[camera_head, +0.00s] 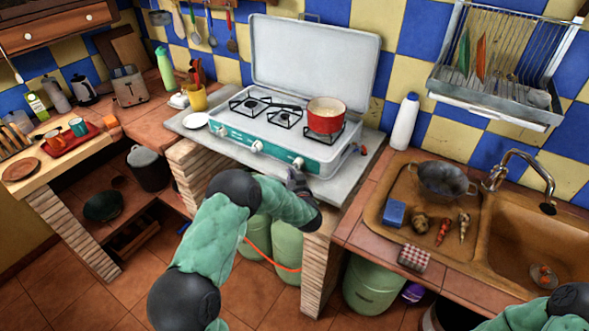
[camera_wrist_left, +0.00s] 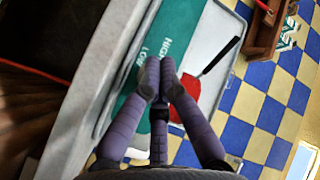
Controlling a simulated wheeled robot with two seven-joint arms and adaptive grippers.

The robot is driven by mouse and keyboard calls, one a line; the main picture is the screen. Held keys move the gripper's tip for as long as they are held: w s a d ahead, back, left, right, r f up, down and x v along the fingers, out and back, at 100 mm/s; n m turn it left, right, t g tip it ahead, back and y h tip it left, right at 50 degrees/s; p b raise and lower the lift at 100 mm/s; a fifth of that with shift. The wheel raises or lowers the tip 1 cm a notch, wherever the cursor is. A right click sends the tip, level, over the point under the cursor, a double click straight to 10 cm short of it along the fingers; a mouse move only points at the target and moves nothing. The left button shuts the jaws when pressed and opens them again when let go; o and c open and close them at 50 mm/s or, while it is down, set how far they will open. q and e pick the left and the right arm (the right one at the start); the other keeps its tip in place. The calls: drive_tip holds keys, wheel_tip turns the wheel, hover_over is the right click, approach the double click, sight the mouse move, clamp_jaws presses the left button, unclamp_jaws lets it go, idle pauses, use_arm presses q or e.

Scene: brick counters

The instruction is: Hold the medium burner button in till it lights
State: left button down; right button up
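The white stove (camera_head: 328,155) has a teal front panel with three pale knobs: a left knob (camera_head: 222,131), a middle knob (camera_head: 256,146) and a right knob (camera_head: 298,162). I cannot tell which one is for the medium burner. My left gripper (camera_head: 297,179) is just in front of the right knob. In the left wrist view its purple fingers (camera_wrist_left: 160,68) come together at the teal panel (camera_wrist_left: 182,45), beside the words HIGH and LOW. They look closed, with no object seen between them. Contact with the knob is hidden. No flame shows. My right gripper is out of view.
A red pot (camera_head: 326,116) stands on the right burner; its black handle (camera_wrist_left: 224,54) shows in the left wrist view. The stove's lid (camera_head: 313,65) is up. A white bottle (camera_head: 404,122) stands right of the stove. Green gas cylinders (camera_head: 287,250) stand below.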

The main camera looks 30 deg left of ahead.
use_arm(q)
drive_tip(key=shift+w, duration=0.4)
idle(0.6)
drive_tip(key=shift+s, duration=0.15)
idle(1.7)
drive_tip(key=shift+s, duration=0.7)
drive_tip(key=s, duration=0.1)
drive_tip(key=s+p, duration=0.1)
drive_tip(key=s, duration=0.3)
drive_tip(key=shift+a+p, duration=0.25)
drive_tip(key=shift+p, duration=0.15)
